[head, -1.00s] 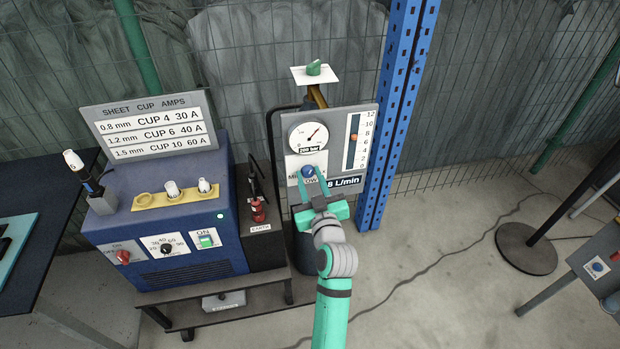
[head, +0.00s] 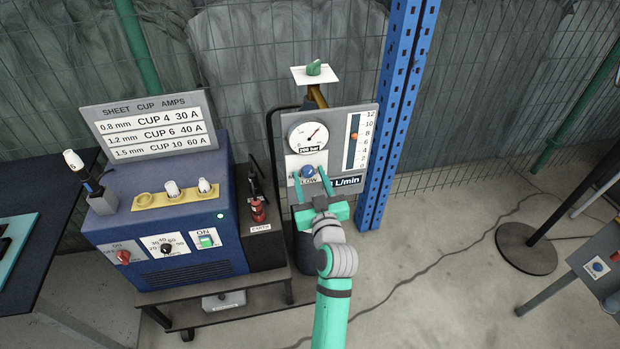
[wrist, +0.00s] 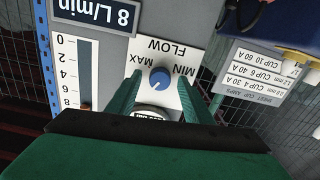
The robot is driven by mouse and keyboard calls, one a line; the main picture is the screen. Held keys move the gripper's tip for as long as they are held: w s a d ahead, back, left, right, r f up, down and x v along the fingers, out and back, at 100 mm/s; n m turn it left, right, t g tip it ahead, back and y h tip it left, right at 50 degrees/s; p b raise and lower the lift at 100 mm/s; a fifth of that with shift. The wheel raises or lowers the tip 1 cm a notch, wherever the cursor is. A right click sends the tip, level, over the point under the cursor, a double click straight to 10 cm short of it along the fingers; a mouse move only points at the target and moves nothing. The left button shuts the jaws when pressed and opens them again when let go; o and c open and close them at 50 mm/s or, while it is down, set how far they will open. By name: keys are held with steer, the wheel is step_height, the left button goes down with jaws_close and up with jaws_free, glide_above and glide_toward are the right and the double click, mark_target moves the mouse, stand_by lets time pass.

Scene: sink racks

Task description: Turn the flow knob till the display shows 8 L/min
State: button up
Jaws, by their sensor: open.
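The blue flow knob (head: 308,171) sits on a white plate marked FLOW, MIN and MAX on the grey gas panel (head: 367,113). It also shows in the wrist view (wrist: 160,78), upside down, between my fingers. My gripper (head: 311,180) is open, one finger on each side of the knob, with a visible gap on both sides. The display (wrist: 95,12) reads 8 L/min, inverted in the wrist view. In the head view a finger hides its digit (head: 347,181). The orange float (head: 354,137) stands near 8 on the scale.
A round pressure gauge (head: 308,136) is above the knob, and a green valve knob (head: 314,68) tops the cylinder. A blue welding unit (head: 160,235) with an amps chart (head: 150,128) stands left. A blue post (head: 397,110) rises right.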

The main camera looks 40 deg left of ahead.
steer(key=v, duration=1.1)
steer(key=shift+a, duration=0.1)
steer(key=s+d+f+m+t+h, duration=0.2)
steer(key=s+d+f+m+h, duration=0.25)
steer(key=d+f, duration=0.3)
steer(key=s+d+f+m+t+h, duration=0.2)
steer(key=s+d+f+m+h, duration=0.25)
steer(key=d+f, duration=0.3)
steer(key=s+d+m+h, duration=0.1)
steer(key=s+d+h, duration=0.1)
steer(key=s+d, duration=0.5)
steer(key=s+d+m+h, duration=0.1)
steer(key=s+d, duration=0.6)
steer(key=s, duration=0.7)
steer(key=shift+s+r+h, duration=0.2)
steer(key=shift+r+h, duration=0.25)
steer(key=shift+h, duration=0.45)
steer(key=shift+w, duration=0.15)
steer(key=shift+a, duration=0.15)
